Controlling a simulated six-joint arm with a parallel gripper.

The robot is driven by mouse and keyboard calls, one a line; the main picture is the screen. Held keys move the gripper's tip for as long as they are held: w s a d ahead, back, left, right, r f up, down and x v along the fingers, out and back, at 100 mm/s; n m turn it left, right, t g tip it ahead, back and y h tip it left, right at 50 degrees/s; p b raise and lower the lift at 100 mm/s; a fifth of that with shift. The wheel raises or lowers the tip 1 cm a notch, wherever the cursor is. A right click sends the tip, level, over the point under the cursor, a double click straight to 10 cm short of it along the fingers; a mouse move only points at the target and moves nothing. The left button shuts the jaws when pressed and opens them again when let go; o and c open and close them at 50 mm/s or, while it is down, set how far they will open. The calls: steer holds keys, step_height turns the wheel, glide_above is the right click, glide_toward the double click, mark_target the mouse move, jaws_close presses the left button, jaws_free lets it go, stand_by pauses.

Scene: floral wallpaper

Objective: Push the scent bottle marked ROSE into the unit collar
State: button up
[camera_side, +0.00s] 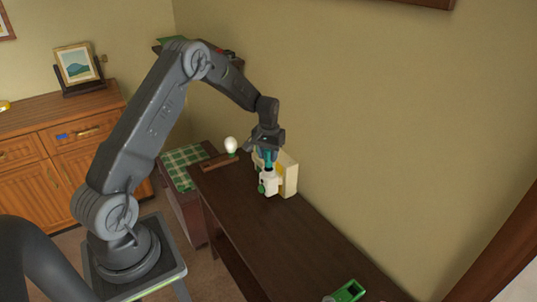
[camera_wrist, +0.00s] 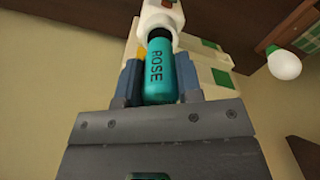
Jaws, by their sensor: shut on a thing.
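The teal scent bottle (camera_wrist: 160,78) carries the word ROSE and has a dark top end. My gripper (camera_wrist: 159,62) is shut on it, with one blue-grey finger on each side. The bottle's dark end meets the white unit collar (camera_wrist: 158,16) in the wrist view; how far it sits inside is hidden. In the side view my gripper (camera_side: 267,150) is above the white unit (camera_side: 271,184), and a little of the teal bottle (camera_side: 268,160) shows between them, roughly upright. The unit stands on the dark table by the wall.
A cream box-like body (camera_side: 290,174) stands right behind the collar, close to the wall. A green object (camera_side: 348,291) lies at the table's near end. The dark table (camera_side: 310,230) is clear between.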

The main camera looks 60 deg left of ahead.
mark_target(269, 161)
steer(key=shift+f, duration=1.65)
steer(key=o, duration=1)
steer(key=shift+r, duration=0.1)
step_height(269, 161, up, 14)
steer(key=shift+f, duration=0.15)
steer(key=shift+d, duration=0.1)
steer(key=s+d+r+m+t, duration=0.3)
steer(key=s+d+r, duration=0.8)
steer(key=d+r, duration=0.4)
steer(key=s+d+m+t, duration=0.1)
steer(key=s+d, duration=0.2)
steer(key=s, duration=0.2)
steer(key=s+d+m, duration=0.1)
steer(key=s+d, duration=0.1)
steer(key=s, duration=0.3)
steer(key=s+d+m+t, duration=0.1)
steer(key=s+d, duration=0.2)
steer(key=s, duration=0.3)
steer(key=shift+d+f+t, duration=0.1)
steer(key=shift+d+t, duration=0.2)
steer(key=shift+d, duration=0.05)
